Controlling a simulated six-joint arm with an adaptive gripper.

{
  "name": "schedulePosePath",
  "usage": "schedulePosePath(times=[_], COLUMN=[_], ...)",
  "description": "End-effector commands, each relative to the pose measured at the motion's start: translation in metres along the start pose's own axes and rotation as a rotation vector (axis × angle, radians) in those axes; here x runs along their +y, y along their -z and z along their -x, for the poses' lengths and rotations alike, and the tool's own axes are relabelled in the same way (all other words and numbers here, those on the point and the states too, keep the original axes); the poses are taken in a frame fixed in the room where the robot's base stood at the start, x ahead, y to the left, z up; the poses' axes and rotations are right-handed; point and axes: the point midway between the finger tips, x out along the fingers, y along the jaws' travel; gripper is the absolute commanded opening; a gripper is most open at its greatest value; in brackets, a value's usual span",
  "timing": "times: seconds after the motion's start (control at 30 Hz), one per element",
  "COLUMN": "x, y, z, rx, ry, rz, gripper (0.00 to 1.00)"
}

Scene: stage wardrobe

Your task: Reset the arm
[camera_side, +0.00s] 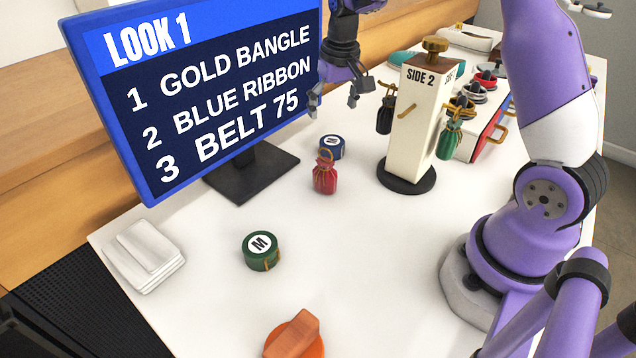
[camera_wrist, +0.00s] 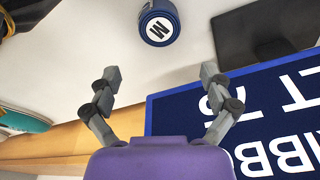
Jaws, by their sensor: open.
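My gripper (camera_side: 333,103) is open and empty. In the side view it hangs above the far part of the white table, between the screen's right edge and the white post. In the wrist view its two fingers are spread wide (camera_wrist: 160,76) with nothing between them. Beyond the fingertips, the blue round tin marked M (camera_wrist: 159,23) shows near the top; in the side view the same blue tin (camera_side: 332,147) stands on the table, below and apart from my gripper.
The screen (camera_side: 190,80) reading LOOK 1 stands close at left. The post (camera_side: 413,115) marked SIDE 2 carries hanging pouches at right. A red pouch (camera_side: 325,178), green tin (camera_side: 261,252), orange knob (camera_side: 294,337) and folded white cloths (camera_side: 145,252) lie nearer.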

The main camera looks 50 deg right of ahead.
Motion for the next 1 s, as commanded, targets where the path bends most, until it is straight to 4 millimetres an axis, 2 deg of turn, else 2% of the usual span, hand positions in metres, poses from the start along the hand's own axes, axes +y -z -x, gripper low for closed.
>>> schedulePosePath(times=[0.07, 0.4, 0.73, 1.0], x=[0.0, 0.078, 0.154, 0.207], y=[0.003, 0.026, 0.031, 0.028], z=[0.019, 0.017, 0.018, -0.015], rx=[0.005, -0.003, -0.002, -0.005], ry=[0.001, -0.067, -0.12, -0.119], rz=[0.0, -0.399, -0.789, -0.786], gripper=[0.93, 0.93, 0.93, 0.93])
